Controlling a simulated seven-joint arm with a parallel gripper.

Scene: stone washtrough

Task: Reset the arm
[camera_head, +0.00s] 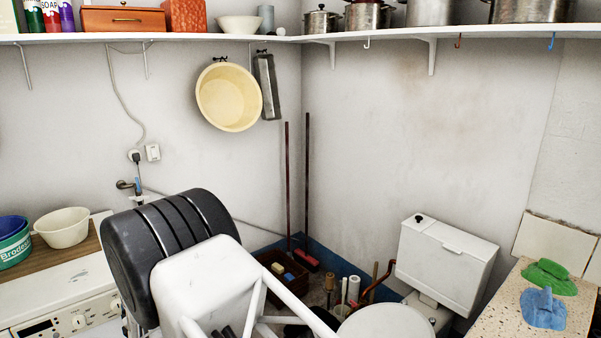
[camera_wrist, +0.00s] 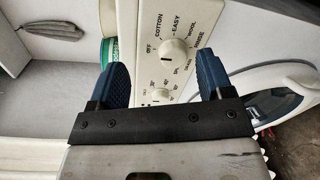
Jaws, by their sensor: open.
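My gripper (camera_wrist: 165,78) shows in the wrist view, with its two blue fingers spread wide apart and nothing held between them. Behind the fingers is the white control panel (camera_wrist: 150,25) of a washing machine, with a large knob (camera_wrist: 174,52) seen between the fingertips. I cannot tell whether the fingers touch the panel. In the head view my arm (camera_head: 205,285) fills the lower left and middle as a black and white link, and the gripper is hidden behind it.
The washing machine (camera_head: 60,285) stands at lower left, with a white bowl (camera_head: 62,228) and a blue-green tub (camera_head: 13,243) on top. A toilet cistern (camera_head: 446,258) and a speckled counter (camera_head: 510,315) are at right. A shelf (camera_head: 350,36) with pots runs above.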

